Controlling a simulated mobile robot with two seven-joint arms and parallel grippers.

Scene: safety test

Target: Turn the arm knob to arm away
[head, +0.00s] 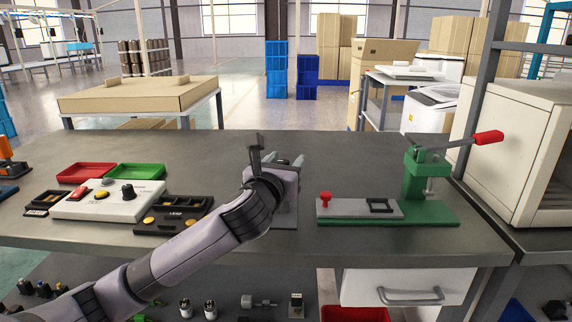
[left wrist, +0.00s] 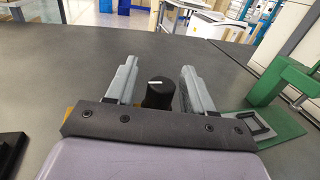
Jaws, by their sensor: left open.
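A black knob (left wrist: 158,94) with a white pointer mark stands between the two fingers of my left gripper (left wrist: 160,70) in the left wrist view. The fingers are open, one on each side of the knob, with a visible gap on both sides. The knob's base is hidden by the gripper body. In the head view my left gripper (head: 288,161) reaches over the middle of the table, and my arm hides this knob. Another black knob (head: 128,191) sits on a white button panel (head: 100,209) to the left. My right gripper is not in view.
A green fixture (head: 425,180) with a red-handled lever stands to the right on the dark table (head: 330,150). Red (head: 86,172) and green (head: 136,171) trays and a dark panel (head: 160,222) lie to the left. The table beyond my gripper is clear.

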